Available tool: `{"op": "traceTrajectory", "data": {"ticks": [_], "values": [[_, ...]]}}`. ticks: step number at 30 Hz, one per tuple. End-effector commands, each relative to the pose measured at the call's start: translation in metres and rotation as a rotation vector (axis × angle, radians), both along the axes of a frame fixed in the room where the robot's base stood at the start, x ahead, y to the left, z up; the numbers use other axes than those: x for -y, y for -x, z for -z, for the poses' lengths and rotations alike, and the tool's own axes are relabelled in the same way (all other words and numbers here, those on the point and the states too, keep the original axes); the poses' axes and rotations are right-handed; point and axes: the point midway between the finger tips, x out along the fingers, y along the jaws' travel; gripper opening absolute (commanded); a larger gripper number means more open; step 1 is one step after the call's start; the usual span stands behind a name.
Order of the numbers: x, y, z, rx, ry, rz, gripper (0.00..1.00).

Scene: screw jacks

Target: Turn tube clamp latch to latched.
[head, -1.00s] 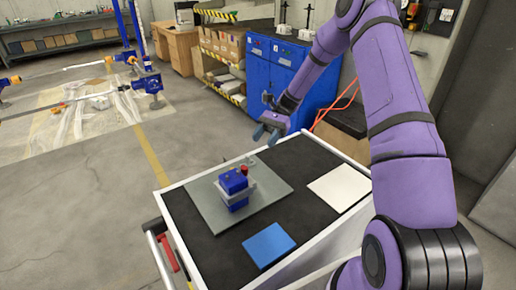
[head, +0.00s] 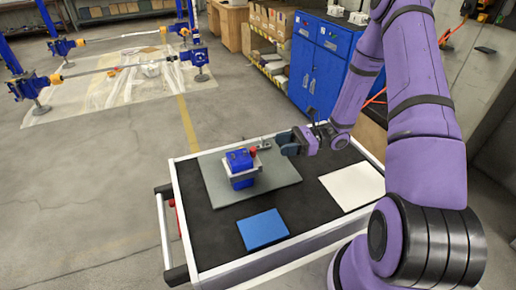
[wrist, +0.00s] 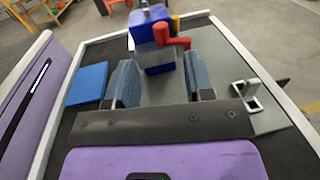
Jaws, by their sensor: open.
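A blue block unit (head: 240,162) with a grey band around it stands upright on a grey plate (head: 282,174). A red lever (head: 253,151) sits at its upper right side; in the wrist view the red lever (wrist: 172,42) looks bent, with one arm reaching right. I take this lever as the clamp latch, but its latch state is unclear. My gripper (head: 288,146) is open and empty, just right of the unit. In the wrist view the fingers of my gripper (wrist: 160,66) are spread on either side of the lever's line, with the lever ahead, apart from them.
A small metal bracket (wrist: 247,95) stands on the plate's right part in the wrist view. A blue pad (head: 262,229) and a white pad (head: 352,184) lie on the black cart top (head: 212,238).

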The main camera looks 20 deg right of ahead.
Motion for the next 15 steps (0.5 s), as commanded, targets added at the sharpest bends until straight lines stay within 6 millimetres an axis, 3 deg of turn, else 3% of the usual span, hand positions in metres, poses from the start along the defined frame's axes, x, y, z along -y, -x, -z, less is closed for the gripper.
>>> {"op": "traceTrajectory", "data": {"ticks": [6, 15], "values": [[-0.041, -0.005, 0.0, -0.001, -0.001, -0.004, 0.48], [-0.077, -0.011, 0.0, 0.001, 0.0, -0.003, 0.48]]}}
